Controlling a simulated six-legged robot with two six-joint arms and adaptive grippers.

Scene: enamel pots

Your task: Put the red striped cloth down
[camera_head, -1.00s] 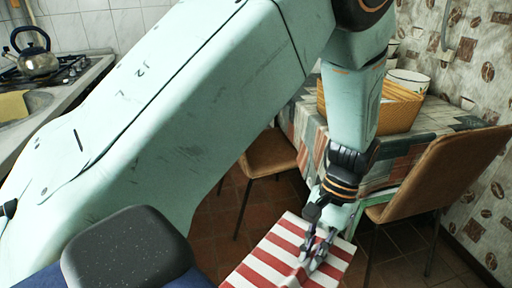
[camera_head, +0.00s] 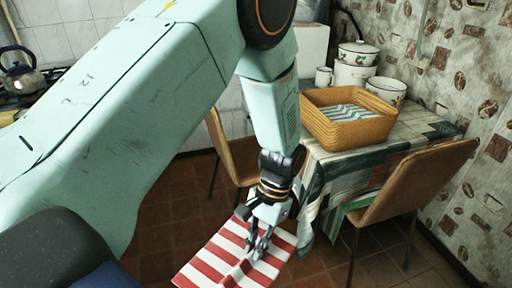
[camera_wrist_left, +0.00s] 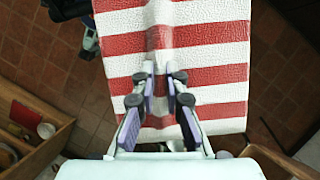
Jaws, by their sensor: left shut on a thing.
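The red striped cloth (camera_head: 225,262) is red and white and hangs in the air over the tiled floor in the head view. My left gripper (camera_head: 258,250) is shut on it, pinching a raised fold near its middle. In the left wrist view the cloth (camera_wrist_left: 205,75) spreads out beyond the fingers, and the gripper (camera_wrist_left: 161,85) has its two fingertips on either side of the fold. My right gripper is not in view.
A table (camera_head: 412,128) with a patchwork cover stands at right. It holds a wicker basket (camera_head: 350,132) with a zigzag cloth (camera_head: 347,112) inside, and white enamel pots (camera_head: 385,90). A brown chair (camera_head: 420,180) stands in front. A kettle (camera_head: 22,75) is at far left.

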